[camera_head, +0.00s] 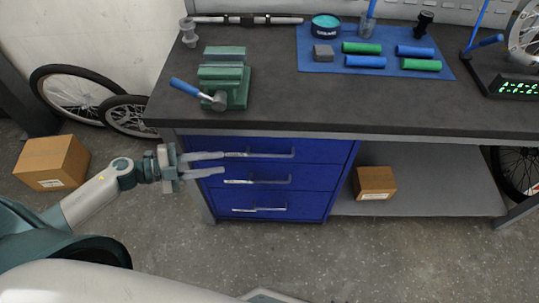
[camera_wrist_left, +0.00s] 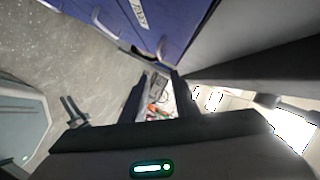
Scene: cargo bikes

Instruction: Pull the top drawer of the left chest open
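A blue chest (camera_head: 342,178) with three drawers stands under the workbench; it is the only chest in view. Its top drawer (camera_head: 320,149) has a silver bar handle (camera_head: 270,156) and looks shut or nearly so. My left gripper (camera_head: 222,164) comes in from the left with fingers apart, its tips by the left end of that handle. I cannot tell whether the handle lies between them. In the left wrist view the two dark fingers (camera_wrist_left: 160,95) are apart beside the blue chest front (camera_wrist_left: 130,20). Small coloured items (camera_wrist_left: 157,100) show between them, unclear. My right gripper is out of view.
The workbench top (camera_head: 280,97) overhangs the chest and carries a green vise (camera_head: 225,80) and a blue mat (camera_head: 310,61). A cardboard box (camera_head: 375,183) sits on the lower shelf (camera_head: 430,195); another box (camera_head: 52,162) is on the floor left. Floor before the chest is clear.

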